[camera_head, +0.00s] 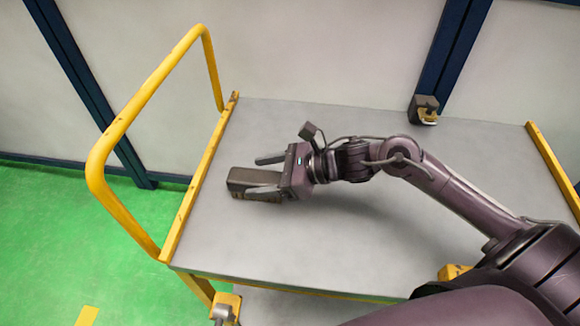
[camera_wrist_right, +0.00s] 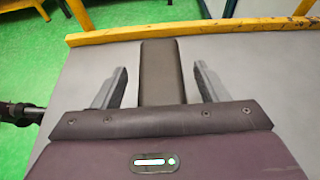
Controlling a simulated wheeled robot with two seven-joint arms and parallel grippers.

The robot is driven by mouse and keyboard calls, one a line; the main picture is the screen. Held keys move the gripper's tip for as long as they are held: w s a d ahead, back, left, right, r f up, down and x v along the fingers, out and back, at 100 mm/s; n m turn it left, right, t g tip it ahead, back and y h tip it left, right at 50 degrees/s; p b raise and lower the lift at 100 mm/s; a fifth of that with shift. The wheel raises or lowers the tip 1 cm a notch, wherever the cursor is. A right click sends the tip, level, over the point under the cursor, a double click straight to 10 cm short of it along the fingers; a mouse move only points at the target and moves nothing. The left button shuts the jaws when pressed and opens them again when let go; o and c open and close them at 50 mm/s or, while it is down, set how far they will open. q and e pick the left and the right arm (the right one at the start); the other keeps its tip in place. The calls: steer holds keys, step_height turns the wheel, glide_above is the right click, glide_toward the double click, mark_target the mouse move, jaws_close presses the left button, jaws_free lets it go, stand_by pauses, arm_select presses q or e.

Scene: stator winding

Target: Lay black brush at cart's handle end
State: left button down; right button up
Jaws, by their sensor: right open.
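The black brush (camera_head: 246,178), a dark block, lies on the cart's grey top (camera_head: 240,232) near the yellow handle (camera_head: 104,150) at the left end. In the right wrist view the brush (camera_wrist_right: 161,72) points toward the yellow edge rail (camera_wrist_right: 200,28). My right gripper (camera_head: 254,175) is open, its fingers on either side of the brush. The right wrist view also shows the open fingers (camera_wrist_right: 160,78) with gaps between them and the brush. The brush's near end is hidden by the gripper body. My left gripper is not in view.
A dark and yellow caster-like part (camera_head: 425,110) stands at the cart's back edge by a blue post. A yellow rail (camera_head: 553,165) edges the right end. The cart top is clear around the brush. Green floor (camera_head: 60,230) lies left of the cart.

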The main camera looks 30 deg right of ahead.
steer(key=v, duration=1.2)
stand_by(0.4)
